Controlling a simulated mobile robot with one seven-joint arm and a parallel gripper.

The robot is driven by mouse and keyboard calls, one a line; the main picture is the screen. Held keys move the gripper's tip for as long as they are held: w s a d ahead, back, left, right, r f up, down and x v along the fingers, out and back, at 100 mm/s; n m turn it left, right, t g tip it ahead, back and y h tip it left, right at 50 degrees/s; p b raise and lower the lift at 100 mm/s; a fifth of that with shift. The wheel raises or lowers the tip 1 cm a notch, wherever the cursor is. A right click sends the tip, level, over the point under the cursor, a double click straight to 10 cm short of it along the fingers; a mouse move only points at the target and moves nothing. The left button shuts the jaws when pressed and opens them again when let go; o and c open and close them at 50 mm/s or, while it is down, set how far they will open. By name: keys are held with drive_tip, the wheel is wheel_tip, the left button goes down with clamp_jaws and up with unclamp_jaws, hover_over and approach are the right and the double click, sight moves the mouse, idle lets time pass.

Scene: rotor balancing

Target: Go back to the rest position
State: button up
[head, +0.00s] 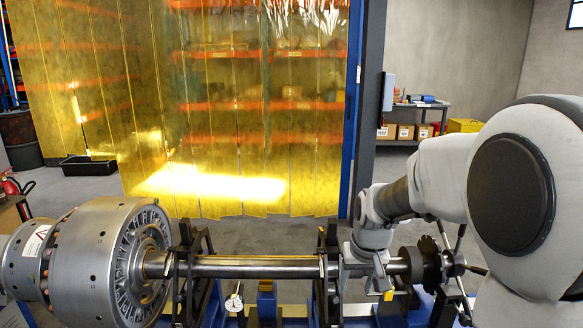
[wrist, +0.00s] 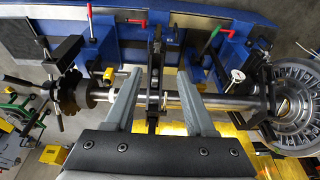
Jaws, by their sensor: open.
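My gripper (wrist: 160,74) is open in the wrist view, its two grey fingers spread apart with nothing held between the tips. The fingers cross in front of the steel rotor shaft (wrist: 228,102), with a dark upright support (wrist: 154,60) showing between them. I cannot tell whether they touch the shaft. In the head view my gripper (head: 368,272) is at the right part of the shaft (head: 250,267), and my arm comes in from the right. The large bladed rotor (head: 110,260) is at the left end of the shaft; it also shows at the wrist view's right edge (wrist: 293,95).
A dial gauge (head: 234,303) stands below the shaft. Two dark supports, left (head: 190,265) and right (head: 328,258), hold the shaft. A toothed disc (head: 430,262) is at its right end. A yellow strip curtain (head: 220,130) hangs behind. A shelf with boxes (head: 405,131) is at the back right.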

drive_tip(key=s+r+t+p, duration=0.1)
drive_tip(key=s+r+p, duration=0.2)
drive_tip(key=s+r, duration=0.5)
drive_tip(key=s+r+t+p, duration=0.1)
drive_tip(key=s+r+p, duration=0.1)
drive_tip(key=s+r, duration=0.6)
drive_tip(key=s, duration=0.7)
drive_tip(key=shift+r+p, duration=0.35)
drive_tip(key=shift+p, duration=0.05)
drive_tip(key=shift+o, duration=0.3)
drive_tip(key=shift+d, duration=0.1)
